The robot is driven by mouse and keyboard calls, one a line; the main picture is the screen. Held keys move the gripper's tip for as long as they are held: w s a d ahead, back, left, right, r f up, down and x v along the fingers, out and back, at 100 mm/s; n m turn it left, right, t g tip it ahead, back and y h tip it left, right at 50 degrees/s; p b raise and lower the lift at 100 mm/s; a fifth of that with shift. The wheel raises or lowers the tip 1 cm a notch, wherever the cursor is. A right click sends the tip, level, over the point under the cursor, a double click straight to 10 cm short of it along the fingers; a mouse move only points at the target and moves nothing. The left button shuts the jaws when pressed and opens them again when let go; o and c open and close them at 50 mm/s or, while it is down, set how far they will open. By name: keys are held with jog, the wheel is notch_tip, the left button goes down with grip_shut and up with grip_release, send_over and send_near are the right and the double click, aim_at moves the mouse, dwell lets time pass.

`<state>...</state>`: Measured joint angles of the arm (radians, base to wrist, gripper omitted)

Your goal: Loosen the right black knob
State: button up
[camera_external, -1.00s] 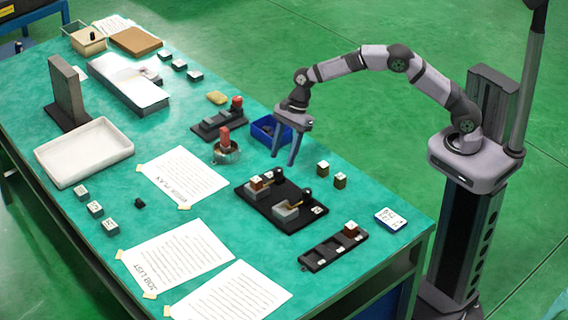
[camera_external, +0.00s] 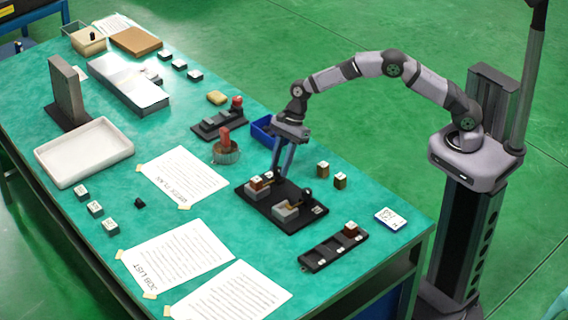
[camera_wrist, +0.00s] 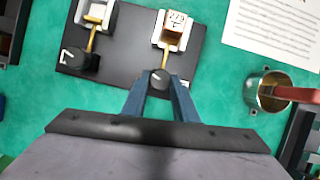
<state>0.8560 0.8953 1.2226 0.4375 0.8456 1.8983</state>
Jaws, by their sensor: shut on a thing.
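A black fixture plate (camera_external: 291,216) carries two clamps, each with a brass rod and a black knob; it also shows in the wrist view (camera_wrist: 119,75). My gripper (camera_wrist: 160,80) is shut on the black knob (camera_wrist: 159,79) that is on the right in the wrist view. In the external view my gripper (camera_external: 280,174) comes down on the far-left clamp, and its fingers hide that knob. The other black knob (camera_wrist: 86,59) is free, on the left in the wrist view; it also shows in the external view (camera_external: 307,194). A labelled block (camera_wrist: 177,20) sits in the gripped knob's clamp.
A metal cup (camera_wrist: 268,91) with a red-handled tool stands beside my gripper. A blue bin (camera_external: 263,133) is behind the fingers. Two small blocks (camera_external: 340,181) stand right of the plate, and a dark rack (camera_external: 333,248) lies in front. Papers (camera_external: 183,177) lie on the left.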

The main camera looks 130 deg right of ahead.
jog(key=shift+n+p, duration=0.35)
jog(key=shift+n, duration=0.05)
jog(key=n+p, duration=0.1)
jog(key=n+y, duration=0.1)
jog(key=shift+d+r+n+p, duration=0.1)
jog(key=shift+d+n+p, duration=0.1)
jog(key=shift+n+p, duration=0.2)
jog(key=shift+w+n+g+y+p, duration=0.15)
jog(key=shift+n+g+y+p, duration=0.35)
jog(key=shift+n, duration=1.1)
jog(key=shift+d+n+y, duration=0.1)
jog(key=shift+n+y, duration=0.3)
jog(key=shift+n, duration=0.2)
jog(key=o, duration=1.1)
jog(key=shift+c, duration=0.2)
